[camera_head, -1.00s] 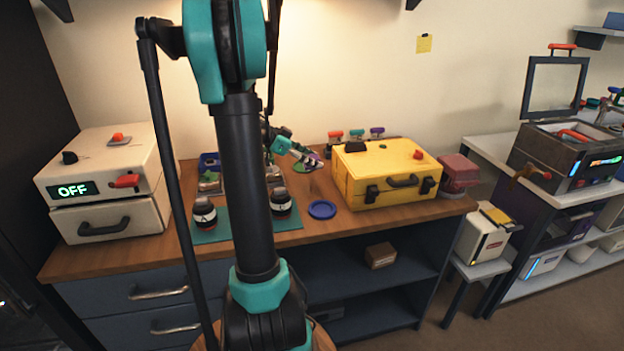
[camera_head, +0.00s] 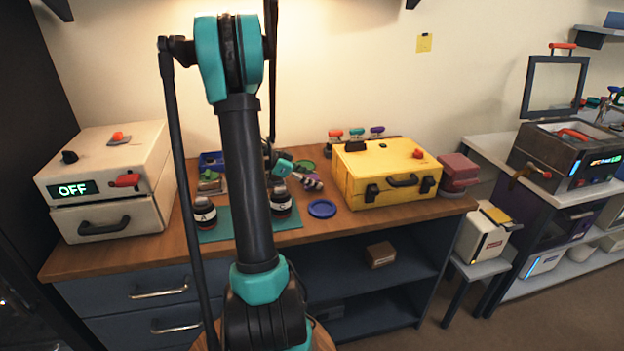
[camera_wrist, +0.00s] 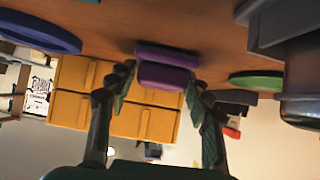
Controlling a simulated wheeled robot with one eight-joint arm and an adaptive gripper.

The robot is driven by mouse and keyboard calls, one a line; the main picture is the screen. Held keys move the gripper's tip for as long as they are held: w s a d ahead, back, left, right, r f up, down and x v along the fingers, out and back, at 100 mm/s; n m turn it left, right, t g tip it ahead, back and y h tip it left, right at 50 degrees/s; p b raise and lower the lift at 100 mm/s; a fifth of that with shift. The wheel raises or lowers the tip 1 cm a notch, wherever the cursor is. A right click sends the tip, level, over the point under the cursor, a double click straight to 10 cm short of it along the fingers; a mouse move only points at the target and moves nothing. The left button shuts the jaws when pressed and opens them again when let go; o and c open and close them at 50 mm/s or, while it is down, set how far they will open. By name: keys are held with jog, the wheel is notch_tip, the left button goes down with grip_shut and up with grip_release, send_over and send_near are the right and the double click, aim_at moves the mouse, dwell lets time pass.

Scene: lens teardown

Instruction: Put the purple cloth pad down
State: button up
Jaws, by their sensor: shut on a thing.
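The purple cloth pad (camera_wrist: 165,74) sits between the fingertips of my gripper (camera_wrist: 160,82) in the wrist view. My gripper is shut on it. In the head view my gripper (camera_head: 313,183) is low over the wooden worktop (camera_head: 340,222), left of the yellow case and behind the blue disc. The pad is small there and partly hidden by the fingers. I cannot tell whether the pad touches the worktop.
The yellow case (camera_head: 385,176) stands close on the right. A blue disc (camera_head: 322,209) lies in front, and a green disc (camera_head: 307,165) behind. Dark jars (camera_head: 204,214) stand on a teal mat (camera_head: 222,228) to the left. Several colored-handled tools (camera_head: 356,134) stand behind the case.

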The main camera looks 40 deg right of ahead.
jog(key=o, duration=1.1)
jog(key=shift+f, duration=0.1)
jog(key=shift+w+a+r, duration=0.1)
jog(key=shift+a+r, duration=0.05)
jog(key=shift+r, duration=0.1)
jog(key=v, duration=1.1)
jog(key=shift+w+a+r, duration=0.1)
jog(key=shift+a+r, duration=0.05)
jog(key=shift+a, duration=0.05)
